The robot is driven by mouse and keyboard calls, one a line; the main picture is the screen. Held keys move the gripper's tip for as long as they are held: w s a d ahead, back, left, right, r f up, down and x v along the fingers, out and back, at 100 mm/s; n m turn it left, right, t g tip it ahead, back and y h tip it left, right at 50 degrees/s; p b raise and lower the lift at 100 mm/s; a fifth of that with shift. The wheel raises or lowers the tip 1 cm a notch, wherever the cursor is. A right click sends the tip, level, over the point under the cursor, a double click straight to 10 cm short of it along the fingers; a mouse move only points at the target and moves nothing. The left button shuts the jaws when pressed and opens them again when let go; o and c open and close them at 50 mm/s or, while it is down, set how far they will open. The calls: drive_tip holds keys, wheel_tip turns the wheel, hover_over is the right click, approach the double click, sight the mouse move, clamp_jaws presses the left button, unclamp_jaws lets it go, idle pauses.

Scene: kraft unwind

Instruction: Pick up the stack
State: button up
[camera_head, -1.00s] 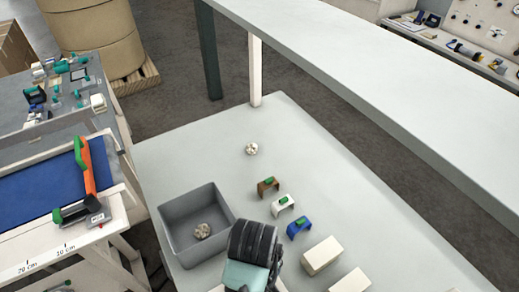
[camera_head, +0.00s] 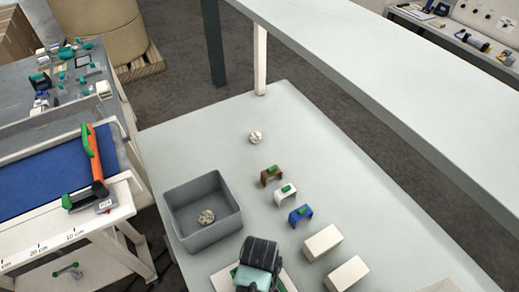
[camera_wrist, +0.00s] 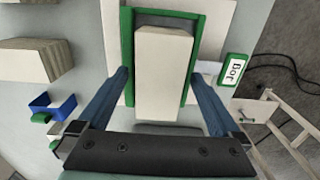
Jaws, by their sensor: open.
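In the wrist view a cream block-like stack (camera_wrist: 165,75) lies in a green-edged holder (camera_wrist: 127,45) on a white board. My gripper (camera_wrist: 162,80) is open, with one blue finger on each side of the stack's near part. I cannot tell whether the fingers touch the stack or holder. In the head view my gripper (camera_head: 256,281) is at the bottom, hiding most of the holder and the stack. Two similar cream blocks, one nearer (camera_head: 346,274) and one farther (camera_head: 322,243), lie to its right.
A grey bin (camera_head: 203,212) with a crumpled ball inside stands to the left. Another ball (camera_head: 255,137) and brown (camera_head: 271,174), white (camera_head: 285,194) and blue (camera_head: 300,215) clips lie on the table. A green-edged label (camera_wrist: 235,70) is beside the holder. A long shelf (camera_head: 400,85) runs above the table.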

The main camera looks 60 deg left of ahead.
drive_tip(key=shift+r, duration=0.1)
clamp_jaws()
idle(0.3)
